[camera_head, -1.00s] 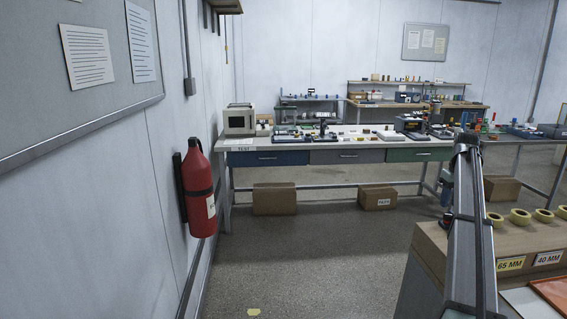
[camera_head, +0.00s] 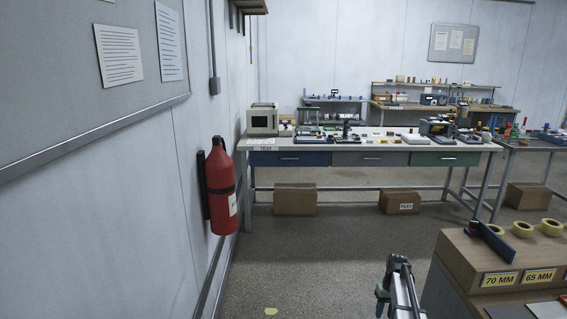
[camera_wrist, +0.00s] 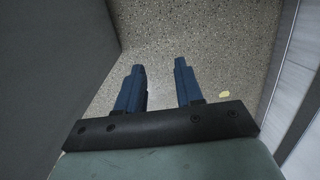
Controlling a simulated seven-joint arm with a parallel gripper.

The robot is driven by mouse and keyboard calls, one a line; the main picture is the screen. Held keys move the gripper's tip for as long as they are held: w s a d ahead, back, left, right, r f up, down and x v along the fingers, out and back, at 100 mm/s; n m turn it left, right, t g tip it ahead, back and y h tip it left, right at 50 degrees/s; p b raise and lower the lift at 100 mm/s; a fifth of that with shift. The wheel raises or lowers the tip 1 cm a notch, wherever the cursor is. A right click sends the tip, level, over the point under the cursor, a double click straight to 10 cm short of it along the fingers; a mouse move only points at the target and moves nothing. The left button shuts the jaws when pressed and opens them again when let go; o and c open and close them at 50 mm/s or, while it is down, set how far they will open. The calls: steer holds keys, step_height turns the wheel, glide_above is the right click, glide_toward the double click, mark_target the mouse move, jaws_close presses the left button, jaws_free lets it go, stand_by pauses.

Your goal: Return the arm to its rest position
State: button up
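My gripper (camera_wrist: 158,72) shows in the wrist view with its two blue fingers apart and nothing between them. Below it is bare speckled floor.
A brown bench with tape rolls (camera_head: 551,228) and labels 70 MM and 65 MM stands at the lower right, close to my arm. A fire extinguisher (camera_head: 221,186) hangs on the left wall. A long workbench (camera_head: 385,158) stands behind. Floor between is clear.

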steer(key=s+a+f+g, duration=0.1)
steer(key=s+a+f, duration=0.7)
steer(key=s, duration=0.4)
steer(key=s+a+f+g, duration=0.2)
steer(key=s+a+f, duration=0.3)
steer(key=s+f, duration=0.55)
steer(key=s+a+f, duration=0.1)
steer(key=s+a, duration=0.1)
steer(key=s, duration=0.7)
steer(key=s+a+f+g, duration=0.1)
steer(key=s+a+f, duration=0.1)
steer(key=s, duration=0.8)
steer(key=s+a+f+g+h, duration=0.1)
steer(key=s+a+f, duration=0.1)
steer(key=s, duration=0.8)
steer(key=shift+a+f, duration=0.2)
steer(key=shift+a, duration=0.3)
